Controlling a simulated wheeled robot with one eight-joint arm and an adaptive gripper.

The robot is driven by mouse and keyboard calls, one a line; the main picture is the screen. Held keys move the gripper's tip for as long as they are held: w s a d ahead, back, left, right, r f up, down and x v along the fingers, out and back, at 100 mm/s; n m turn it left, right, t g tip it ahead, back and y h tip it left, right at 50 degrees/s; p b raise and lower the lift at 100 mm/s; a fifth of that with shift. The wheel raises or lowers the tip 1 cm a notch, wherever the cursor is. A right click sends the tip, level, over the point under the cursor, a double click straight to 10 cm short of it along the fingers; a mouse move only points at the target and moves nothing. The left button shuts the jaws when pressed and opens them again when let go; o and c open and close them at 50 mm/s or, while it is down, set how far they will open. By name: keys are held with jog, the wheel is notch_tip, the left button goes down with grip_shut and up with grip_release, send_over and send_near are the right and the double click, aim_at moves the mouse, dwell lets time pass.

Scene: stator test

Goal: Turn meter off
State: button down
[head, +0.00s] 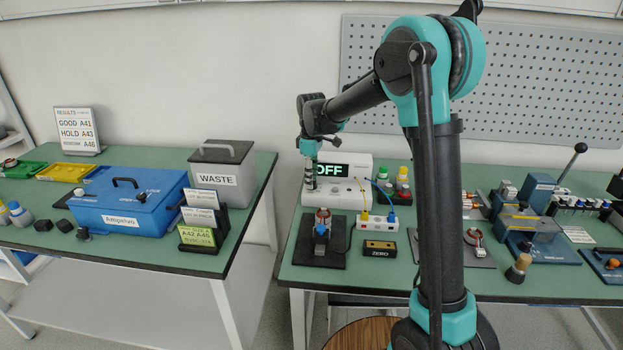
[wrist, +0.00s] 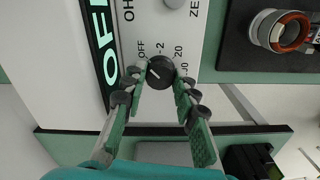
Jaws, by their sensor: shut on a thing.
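The meter (head: 340,192) is a white box at the left end of the right bench. Its dark display (head: 350,170) reads OFF in pale green letters; part of the display (wrist: 104,45) also shows in the wrist view. The black round selector knob (wrist: 160,72) sits on the front panel below the marks OFF, 2 and 20. A pale mark shows on the knob's left side; its exact aim is hard to tell. My gripper (wrist: 161,78) is shut on the knob, one green finger on each side. In the head view my gripper (head: 310,178) covers the knob.
A black fixture holds a copper-ringed stator (head: 322,214) in front of the meter. A ZERO block (head: 380,249) and a white socket box (head: 377,225) with cables stand to its right. A gap separates this bench from the left bench, which holds the WASTE bin (head: 222,172).

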dwell(0.3)
jog(key=c, duration=1.2)
grip_release()
jog(key=shift+r, duration=0.1)
notch_tip(320, 180, up, 12)
jog(key=shift+f, duration=0.1)
